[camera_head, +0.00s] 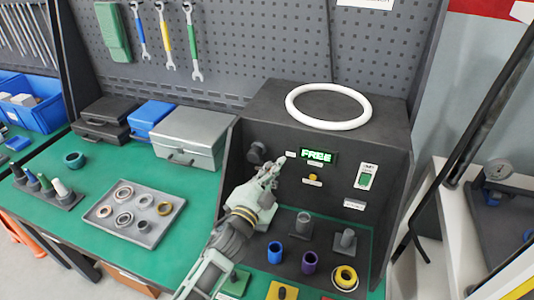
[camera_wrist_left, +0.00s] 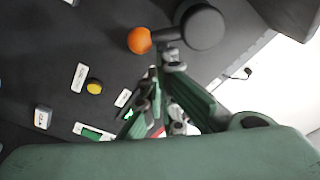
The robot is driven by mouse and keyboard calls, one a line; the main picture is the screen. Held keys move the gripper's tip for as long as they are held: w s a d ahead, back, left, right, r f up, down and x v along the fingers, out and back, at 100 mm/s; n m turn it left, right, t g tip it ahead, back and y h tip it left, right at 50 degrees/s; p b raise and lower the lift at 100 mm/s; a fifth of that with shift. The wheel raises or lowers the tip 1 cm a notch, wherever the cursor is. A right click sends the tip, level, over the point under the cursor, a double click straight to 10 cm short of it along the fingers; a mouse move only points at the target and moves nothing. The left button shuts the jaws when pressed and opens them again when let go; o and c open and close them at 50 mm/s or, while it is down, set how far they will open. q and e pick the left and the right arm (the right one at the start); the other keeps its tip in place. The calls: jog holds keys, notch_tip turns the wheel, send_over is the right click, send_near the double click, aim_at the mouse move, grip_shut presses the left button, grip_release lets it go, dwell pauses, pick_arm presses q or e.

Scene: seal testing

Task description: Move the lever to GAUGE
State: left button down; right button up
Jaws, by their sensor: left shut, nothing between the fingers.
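The lever (camera_head: 257,152) is on the black test box's front panel, left of the lit green display (camera_head: 319,156) reading FREE. In the left wrist view it has a dark round hub (camera_wrist_left: 203,27) and a short arm ending in an orange ball (camera_wrist_left: 139,40). My left gripper (camera_head: 274,168) is in front of the panel, just right of the hub, and hides part of the lever in the head view. Its closed fingertips (camera_wrist_left: 163,66) are empty and appear close beside the lever's arm; I cannot tell whether they touch it. My right gripper is not in view.
The panel also has a yellow button (camera_head: 312,180) and a green switch (camera_head: 366,177). A white ring (camera_head: 328,106) lies on top of the box. Below the panel stand several cylinders and rings. A tray of rings (camera_head: 155,236) and a grey case (camera_head: 187,137) are left on the green bench.

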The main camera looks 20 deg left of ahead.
pick_arm(q)
jog(key=shift+a+f+m+g+h, duration=0.15)
jog(key=shift+a+f+m, duration=0.4)
jog(key=shift+m, duration=0.95)
jog(key=shift+a+f+m+g+h, duration=0.1)
jog(key=shift+a+f+m+g, duration=0.1)
jog(key=shift+f+m, duration=1)
jog(key=shift+a+f+m+g+h, duration=0.15)
jog(key=shift+a+f+m, duration=0.2)
jog(key=shift+m, duration=1.45)
jog(key=shift+w, duration=0.1)
